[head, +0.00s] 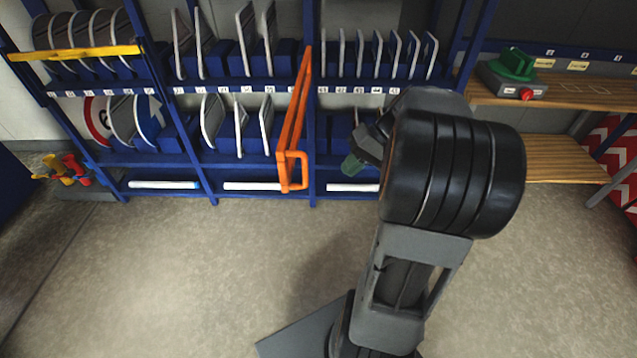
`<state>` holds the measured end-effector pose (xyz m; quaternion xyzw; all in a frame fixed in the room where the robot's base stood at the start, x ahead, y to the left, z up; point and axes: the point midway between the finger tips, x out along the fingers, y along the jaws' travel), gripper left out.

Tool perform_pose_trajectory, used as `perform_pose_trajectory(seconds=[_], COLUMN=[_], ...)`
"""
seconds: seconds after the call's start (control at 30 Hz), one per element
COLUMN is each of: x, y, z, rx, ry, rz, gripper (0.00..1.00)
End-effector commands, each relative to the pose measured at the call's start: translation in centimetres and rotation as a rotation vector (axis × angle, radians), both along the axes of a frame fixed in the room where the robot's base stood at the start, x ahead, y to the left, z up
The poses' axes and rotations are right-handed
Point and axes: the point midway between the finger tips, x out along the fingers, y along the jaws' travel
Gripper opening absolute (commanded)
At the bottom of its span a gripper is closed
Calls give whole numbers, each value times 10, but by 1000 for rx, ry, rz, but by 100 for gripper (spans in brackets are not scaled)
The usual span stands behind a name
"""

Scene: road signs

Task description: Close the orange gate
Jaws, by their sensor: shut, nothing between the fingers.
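The orange gate (296,118) is a long bar that sticks out from the blue sign rack toward me, at an angle to the rack's front. Its far end is at a blue upright, and its near end carries a loop handle (292,172). My gripper (353,164) is to the right of the handle, in front of the lower shelf, and looks apart from the gate. It is shut and empty. My own arm hides part of it and part of the rack behind.
The blue rack (311,150) holds several signs in upright slots. A yellow gate (75,53) lies across its left bay. On the right, a wooden shelf (560,95) bears a green and grey device (512,72). The floor before the rack is clear.

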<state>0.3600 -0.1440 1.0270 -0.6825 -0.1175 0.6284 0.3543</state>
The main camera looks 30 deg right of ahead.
Motion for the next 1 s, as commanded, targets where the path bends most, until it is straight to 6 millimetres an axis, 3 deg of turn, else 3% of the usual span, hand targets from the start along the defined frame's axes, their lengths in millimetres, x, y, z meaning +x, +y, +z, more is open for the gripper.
perform_pose_trajectory(seconds=[0.03, 0.1, 0.27, 0.8, 1.0], x=[1, 1, 3, 30, 40], y=[-16, -30, -41, 23, 46], z=[-2, -1, -5, -66, -62], rx=[47, 93, 146, 150, 147], ry=[-21, -55, -97, -98, -100], rz=[-25, -41, -58, -60, -59], gripper=[0, 0, 0, 0, 0])
